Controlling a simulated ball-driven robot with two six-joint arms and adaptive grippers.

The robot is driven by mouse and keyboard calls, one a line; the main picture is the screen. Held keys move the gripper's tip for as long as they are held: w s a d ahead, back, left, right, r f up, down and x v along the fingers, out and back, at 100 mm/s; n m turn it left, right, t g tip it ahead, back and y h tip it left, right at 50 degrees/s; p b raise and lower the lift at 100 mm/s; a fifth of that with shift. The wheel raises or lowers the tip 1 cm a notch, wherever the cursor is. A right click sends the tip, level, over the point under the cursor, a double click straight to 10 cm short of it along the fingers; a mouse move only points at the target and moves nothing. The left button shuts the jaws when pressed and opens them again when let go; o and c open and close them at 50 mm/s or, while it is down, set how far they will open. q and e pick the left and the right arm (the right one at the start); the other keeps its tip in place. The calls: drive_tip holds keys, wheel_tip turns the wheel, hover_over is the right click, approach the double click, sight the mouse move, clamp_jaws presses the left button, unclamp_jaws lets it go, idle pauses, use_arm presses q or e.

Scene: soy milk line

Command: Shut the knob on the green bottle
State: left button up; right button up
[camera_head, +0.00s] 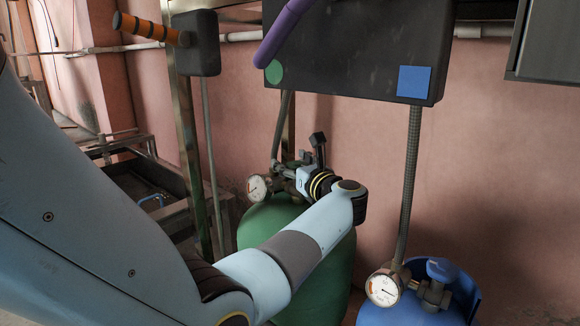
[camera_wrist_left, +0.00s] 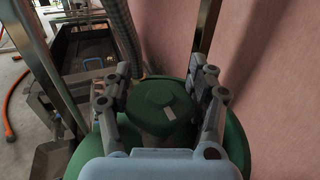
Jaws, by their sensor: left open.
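The green bottle (camera_head: 268,228) stands against the pink wall, partly hidden behind my left arm in the head view. Its round pressure gauge (camera_head: 258,188) shows at its top left. My left gripper (camera_head: 298,160) is over the top of the bottle, with its fingers apart. In the left wrist view, the dark green knob (camera_wrist_left: 160,98) with a small pale label lies between the two spread fingers of my left gripper (camera_wrist_left: 160,88). I cannot tell whether either finger touches it. The green bottle (camera_wrist_left: 238,148) curves around below. My right gripper is not in view.
A blue bottle (camera_head: 400,315) with a gauge (camera_head: 383,290) and blue knob (camera_head: 442,270) stands at the lower right. A dark panel (camera_head: 350,55) with hoses hangs above. A metal post (camera_head: 188,140) stands left of the green bottle.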

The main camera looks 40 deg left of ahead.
use_arm(q)
drive_tip(key=shift+w+a, duration=0.25)
drive_tip(key=shift+a, duration=0.3)
drive_tip(key=c, duration=1.2)
